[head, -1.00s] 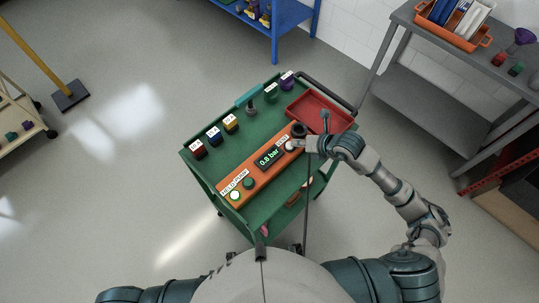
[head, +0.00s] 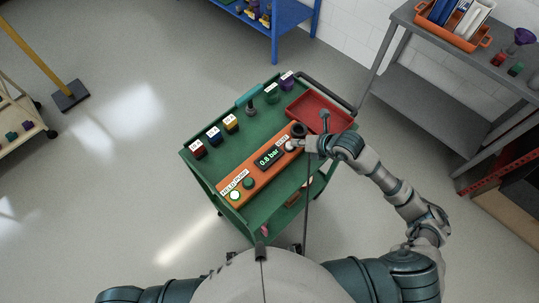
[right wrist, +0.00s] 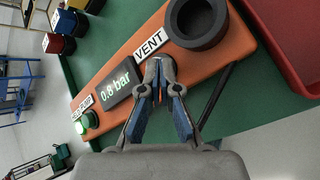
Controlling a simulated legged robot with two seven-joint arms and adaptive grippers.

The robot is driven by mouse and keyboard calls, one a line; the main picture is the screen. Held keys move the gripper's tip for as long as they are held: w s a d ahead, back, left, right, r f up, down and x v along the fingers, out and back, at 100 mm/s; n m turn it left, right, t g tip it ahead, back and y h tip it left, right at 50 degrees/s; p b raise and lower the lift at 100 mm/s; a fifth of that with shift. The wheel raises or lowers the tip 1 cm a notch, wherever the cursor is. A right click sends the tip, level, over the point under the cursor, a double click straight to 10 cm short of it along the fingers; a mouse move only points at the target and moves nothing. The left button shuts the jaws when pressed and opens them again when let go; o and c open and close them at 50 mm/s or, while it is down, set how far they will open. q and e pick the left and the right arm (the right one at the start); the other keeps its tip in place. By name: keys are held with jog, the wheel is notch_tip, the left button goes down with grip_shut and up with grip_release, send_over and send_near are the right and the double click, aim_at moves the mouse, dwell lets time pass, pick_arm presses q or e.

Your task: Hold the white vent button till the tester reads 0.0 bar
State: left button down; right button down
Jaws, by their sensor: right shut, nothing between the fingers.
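The orange tester (head: 245,172) lies on the green cart. Its display (head: 269,159) reads 0.8 bar, and the same display (right wrist: 115,85) reads 0.8 bar in the right wrist view. My right gripper (head: 299,144) is shut at the tester's VENT end. In the right wrist view the fingertips (right wrist: 159,72) meet just below the VENT label (right wrist: 149,41) and cover the spot there. A bit of the white vent button (head: 291,146) shows beside the fingers in the head view. I cannot tell how far it is pressed. My left gripper is not in view.
A black ring (right wrist: 197,22) stands beside the fingertips on the tester. A red tray (head: 322,112) sits at the cart's right end. A grey bench (head: 425,75) stands to the right.

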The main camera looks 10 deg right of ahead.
aim_at(293, 149)
jog(key=shift+a+r+p, duration=0.45)
jog(key=shift+r+p, duration=0.1)
jog(key=shift+r, duration=0.2)
jog(key=shift+a+r, duration=0.1)
jog(key=shift+a, duration=0.1)
notch_tip(293, 149, up, 5)
jog(key=p, duration=0.3)
jog(key=shift+p, duration=0.4)
